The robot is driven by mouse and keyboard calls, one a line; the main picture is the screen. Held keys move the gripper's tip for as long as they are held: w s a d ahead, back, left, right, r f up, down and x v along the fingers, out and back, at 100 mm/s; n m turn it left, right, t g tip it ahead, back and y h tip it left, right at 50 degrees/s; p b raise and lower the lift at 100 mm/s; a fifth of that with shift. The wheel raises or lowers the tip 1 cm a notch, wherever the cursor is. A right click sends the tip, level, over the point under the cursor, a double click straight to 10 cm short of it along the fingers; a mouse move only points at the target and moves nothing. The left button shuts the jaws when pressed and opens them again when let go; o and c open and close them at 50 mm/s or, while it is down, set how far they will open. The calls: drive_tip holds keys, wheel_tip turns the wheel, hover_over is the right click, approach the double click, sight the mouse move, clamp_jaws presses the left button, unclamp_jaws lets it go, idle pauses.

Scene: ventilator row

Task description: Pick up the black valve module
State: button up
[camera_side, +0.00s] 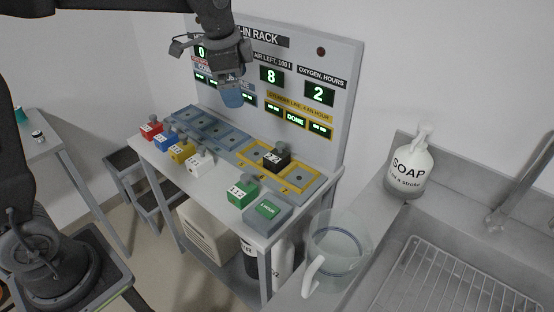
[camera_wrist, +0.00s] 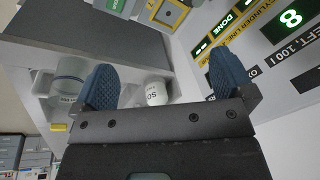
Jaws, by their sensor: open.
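The black valve module (camera_side: 277,158), a small block with a white number label and a dark knob on top, sits in a yellow-framed slot of the bench row (camera_side: 300,176) in the side view. I cannot make it out in the wrist view. My gripper (camera_side: 232,98) hangs in front of the rack panel, above and to the left of the black module and apart from it. In the wrist view, its two blue fingers (camera_wrist: 164,84) are spread wide with nothing held between them.
Red (camera_side: 151,130), blue (camera_side: 166,142), yellow (camera_side: 182,152) and white (camera_side: 200,162) modules line the bench's front left. A green module (camera_side: 242,193) and grey box (camera_side: 268,214) stand front right. The upright rack panel (camera_side: 345,60) is behind. A jug (camera_side: 340,243) and soap bottle (camera_side: 410,170) are right.

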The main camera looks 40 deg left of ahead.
drive_tip(key=w+f+m+g, duration=0.1)
drive_tip(key=w+f+m, duration=0.2)
drive_tip(key=w+f, duration=0.3)
drive_tip(key=m+g, duration=0.2)
drive_tip(key=m, duration=0.3)
hover_over(277, 154)
drive_tip(key=f, duration=1.8)
drive_tip(key=shift+s+d+f, duration=0.1)
drive_tip(key=shift+s+f, duration=0.15)
drive_tip(key=shift+f, duration=0.15)
drive_tip(key=shift+w+f, duration=0.15)
drive_tip(key=shift+f, duration=2.95)
drive_tip(key=c, duration=1)
drive_tip(key=shift+r, duration=0.1)
drive_tip(key=shift+c, duration=0.4)
drive_tip(key=shift+r, duration=0.1)
